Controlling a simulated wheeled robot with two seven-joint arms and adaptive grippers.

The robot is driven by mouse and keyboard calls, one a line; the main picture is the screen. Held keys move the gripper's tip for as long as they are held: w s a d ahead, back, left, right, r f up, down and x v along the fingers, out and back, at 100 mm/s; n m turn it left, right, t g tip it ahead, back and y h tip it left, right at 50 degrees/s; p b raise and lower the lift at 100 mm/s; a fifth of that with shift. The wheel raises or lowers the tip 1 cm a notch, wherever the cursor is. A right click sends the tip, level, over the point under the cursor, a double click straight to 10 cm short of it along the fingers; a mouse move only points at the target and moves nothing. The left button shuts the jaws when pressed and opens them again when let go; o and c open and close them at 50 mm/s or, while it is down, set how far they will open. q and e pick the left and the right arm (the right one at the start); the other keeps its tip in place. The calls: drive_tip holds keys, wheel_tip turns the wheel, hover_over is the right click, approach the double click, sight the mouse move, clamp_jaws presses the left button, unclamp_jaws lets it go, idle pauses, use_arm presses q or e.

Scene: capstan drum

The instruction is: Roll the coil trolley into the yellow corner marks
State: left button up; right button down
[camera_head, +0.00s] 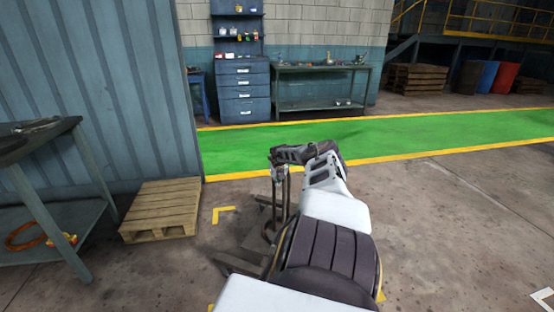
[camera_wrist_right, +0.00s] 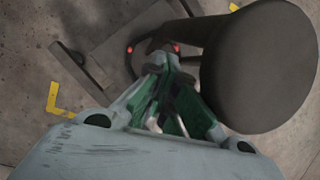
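The coil trolley's dark base (camera_head: 240,262) stands on the floor, partly hidden behind my right arm; its base also shows in the right wrist view (camera_wrist_right: 105,60). A tall thin upright handle (camera_head: 275,192) rises from it. My right gripper (camera_head: 279,165) is at the handle's top; in the right wrist view its green-padded fingers (camera_wrist_right: 163,62) come together on a dark bar. A large dark round body (camera_wrist_right: 260,65), apparently the coil, is beside the fingers. Yellow corner marks show left of the trolley (camera_head: 222,211) and in the right wrist view (camera_wrist_right: 56,104). My left gripper is not in view.
A wooden pallet (camera_head: 162,208) lies left of the trolley, near a dark table (camera_head: 40,205). A green walkway with yellow edges (camera_head: 400,138) crosses behind. A workbench (camera_head: 320,70) and blue drawer cabinet (camera_head: 243,90) stand beyond. The concrete floor to the right is clear.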

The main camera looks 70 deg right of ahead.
drive_tip(key=shift+d+r+n+t, duration=0.2)
drive_tip(key=shift+n+t, duration=0.1)
drive_tip(key=shift+n, duration=0.5)
drive_tip(key=shift+r+n+t, duration=0.25)
drive_tip(key=shift+n+t, duration=0.05)
drive_tip(key=shift+n, duration=0.5)
drive_tip(key=c, duration=2.2)
unclamp_jaws()
drive_tip(key=shift+s+d, duration=0.1)
drive_tip(key=o, duration=0.5)
drive_tip(key=shift+y, duration=0.3)
drive_tip(key=shift+a+r+p, duration=0.15)
drive_tip(key=shift+r+p, duration=3.05)
drive_tip(key=shift+r, duration=0.1)
drive_tip(key=shift+a+r+p, duration=0.1)
drive_tip(key=shift+r+p, duration=3.05)
drive_tip(key=shift+r, duration=0.15)
